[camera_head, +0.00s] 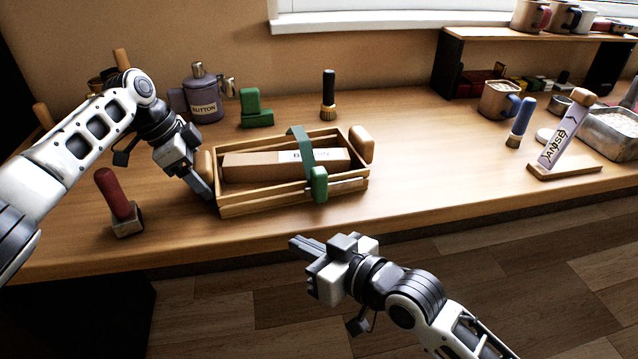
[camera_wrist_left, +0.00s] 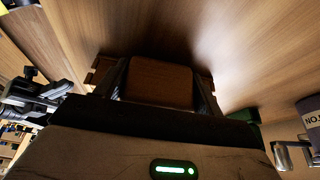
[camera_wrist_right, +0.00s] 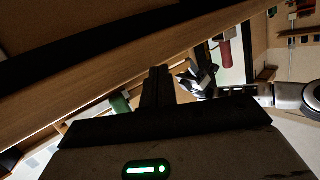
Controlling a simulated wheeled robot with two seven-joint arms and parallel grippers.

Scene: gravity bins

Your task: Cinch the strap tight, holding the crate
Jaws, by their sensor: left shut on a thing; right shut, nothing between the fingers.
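A slatted wooden crate (camera_head: 272,204) stands on the bench near its front edge, with a long cardboard box (camera_head: 250,165) inside. A green strap (camera_head: 301,146) crosses over the box and crate. A green block (camera_head: 319,184) sits on the strap at the crate's front side. My left gripper (camera_head: 207,190) is at the crate's left end, shut on the rounded wooden handle there; the handle (camera_wrist_left: 160,82) fills the space between its fingers in the left wrist view. My right gripper (camera_head: 296,243) is shut and empty, in front of the bench edge, below and apart from the green block (camera_wrist_right: 121,103).
A red-handled stamp (camera_head: 116,196) stands left of the crate. Behind it are a mug labelled BUTTON (camera_head: 203,103), a green block-shaped thing (camera_head: 255,108) and a brush (camera_head: 328,96). A sign on a stand (camera_head: 561,140) is at right.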

